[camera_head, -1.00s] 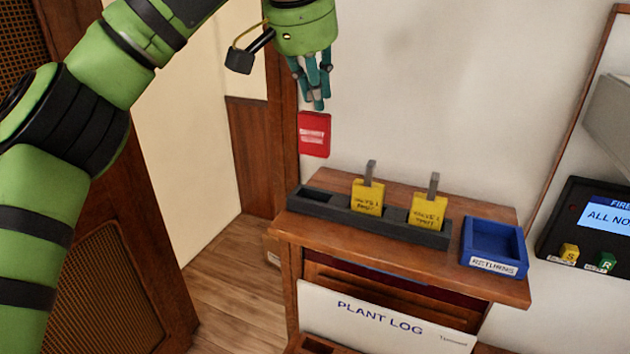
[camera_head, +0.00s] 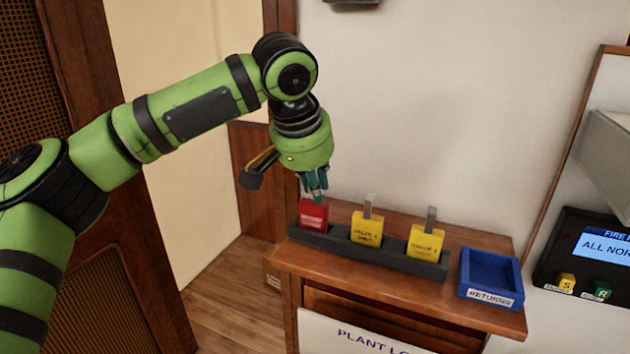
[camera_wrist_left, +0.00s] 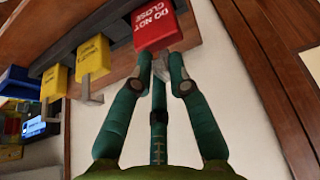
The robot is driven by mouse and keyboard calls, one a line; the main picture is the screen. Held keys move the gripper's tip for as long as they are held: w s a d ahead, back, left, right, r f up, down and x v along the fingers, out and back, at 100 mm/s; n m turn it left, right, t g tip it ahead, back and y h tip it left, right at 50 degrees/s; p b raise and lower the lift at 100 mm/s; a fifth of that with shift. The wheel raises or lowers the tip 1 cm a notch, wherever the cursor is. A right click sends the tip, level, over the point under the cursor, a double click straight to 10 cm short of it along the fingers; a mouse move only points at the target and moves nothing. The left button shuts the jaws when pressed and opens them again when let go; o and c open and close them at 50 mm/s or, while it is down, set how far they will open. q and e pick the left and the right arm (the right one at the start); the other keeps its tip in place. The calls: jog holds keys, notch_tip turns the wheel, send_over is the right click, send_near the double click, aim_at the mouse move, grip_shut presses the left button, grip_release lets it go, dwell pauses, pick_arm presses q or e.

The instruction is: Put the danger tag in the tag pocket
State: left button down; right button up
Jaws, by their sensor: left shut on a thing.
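The danger tag (camera_head: 312,213) is a red block, held upright at the left end of the dark rack (camera_head: 396,258). It shows in the left wrist view with "DO NOT CLOSE" on it (camera_wrist_left: 155,24). My left gripper (camera_head: 315,190) is shut on the tag's top from above; its fingers also show in the left wrist view (camera_wrist_left: 160,70). The tag's lower edge is at the rack's leftmost pocket, which it mostly covers. I cannot tell how deep it sits. My right gripper is not in view.
Two yellow tags with grey tabs, a left one (camera_head: 367,229) and a right one (camera_head: 426,243), stand in the rack close by. A blue returns tray (camera_head: 491,279) sits to the right on the wooden cabinet top (camera_head: 390,283). The wall is behind.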

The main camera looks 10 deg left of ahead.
pick_arm(q)
jog(key=shift+f, duration=0.1)
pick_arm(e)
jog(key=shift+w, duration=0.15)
pick_arm(q)
jog(key=c, duration=1.4)
grip_release()
jog(key=shift+d, duration=0.1)
jog(key=shift+o, duration=1.1)
jog(key=shift+w, duration=0.1)
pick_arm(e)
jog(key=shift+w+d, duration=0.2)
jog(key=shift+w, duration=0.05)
pick_arm(q)
jog(key=shift+r, duration=0.4)
jog(key=b+v, duration=0.3)
jog(key=v, duration=0.8)
jog(key=shift+r, duration=0.25)
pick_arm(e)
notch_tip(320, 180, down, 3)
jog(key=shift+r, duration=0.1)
